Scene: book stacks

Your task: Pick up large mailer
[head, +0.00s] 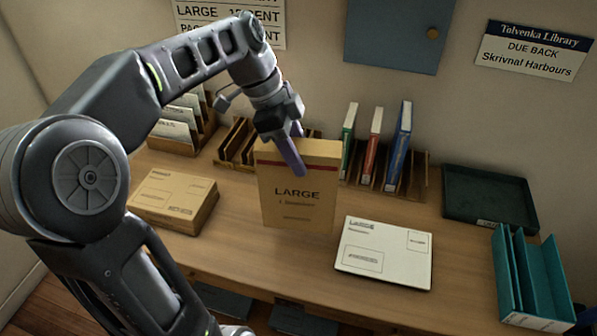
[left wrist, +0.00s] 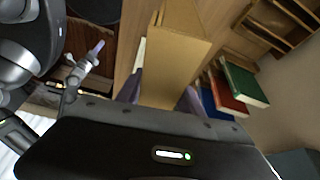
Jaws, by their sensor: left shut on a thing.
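The large mailer (head: 298,205) is a tan upright package marked "LARGE", standing near the middle of the desk. My left gripper (head: 291,152) comes down from above and is shut on its top part, with one purple finger across the front face. In the left wrist view the mailer (left wrist: 175,68) lies between the two purple fingers (left wrist: 160,95). The lower part of the mailer seems to be at the desk top; I cannot tell whether it touches. What looks like my right gripper (left wrist: 97,48) shows at the left of the left wrist view, its opening unclear.
A tan parcel (head: 173,200) lies left on the desk (head: 230,250), a white envelope (head: 384,252) right. Behind stand a wooden rack (head: 420,180) with green, red and blue books (head: 399,147), and a letter sorter (head: 185,140). A dark tray (head: 490,195) and teal file holder (head: 530,280) stand right.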

